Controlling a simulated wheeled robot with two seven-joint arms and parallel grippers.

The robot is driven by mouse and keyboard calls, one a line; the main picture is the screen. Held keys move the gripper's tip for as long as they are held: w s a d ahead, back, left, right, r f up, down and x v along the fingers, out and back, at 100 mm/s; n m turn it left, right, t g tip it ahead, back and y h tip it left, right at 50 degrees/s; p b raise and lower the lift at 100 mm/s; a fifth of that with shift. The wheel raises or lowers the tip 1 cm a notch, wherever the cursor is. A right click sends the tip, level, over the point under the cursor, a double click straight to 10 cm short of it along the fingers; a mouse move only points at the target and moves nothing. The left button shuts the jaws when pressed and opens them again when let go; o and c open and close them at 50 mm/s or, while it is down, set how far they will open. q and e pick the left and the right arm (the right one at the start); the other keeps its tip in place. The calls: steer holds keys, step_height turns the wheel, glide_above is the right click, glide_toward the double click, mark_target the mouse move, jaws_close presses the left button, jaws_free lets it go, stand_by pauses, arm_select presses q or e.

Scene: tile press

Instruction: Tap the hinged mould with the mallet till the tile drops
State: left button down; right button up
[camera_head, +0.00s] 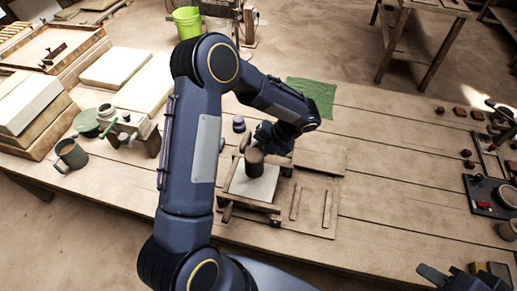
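The hinged mould is a wooden frame (226,211) with a pale square slab (262,188) in it, near the middle of the table. A brown cylindrical mallet head (254,163) is over the slab's far part; I cannot tell if it touches. My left gripper (268,143) is just behind the head and appears shut on the mallet; its fingertips and the handle are mostly hidden. A wooden board with strips (312,205) lies right of the slab. My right gripper (440,276) is low at the bottom right, its fingers apart and empty.
A green cloth (314,96) lies behind the mould. A dark device (490,196) and small red pieces (459,111) are at the right. The table between mould and device is clear.

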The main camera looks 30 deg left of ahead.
arm_select(q)
step_height(320, 180, down, 5)
steer(key=b, duration=0.3)
step_height(320, 180, up, 6)
steer(key=p, duration=0.5)
steer(key=shift+f, duration=0.5)
step_height(320, 180, down, 5)
steer(key=b, duration=0.3)
step_height(320, 180, up, 5)
steer(key=p, duration=0.4)
steer(key=shift+r, duration=0.1)
steer(key=shift+f, duration=0.25)
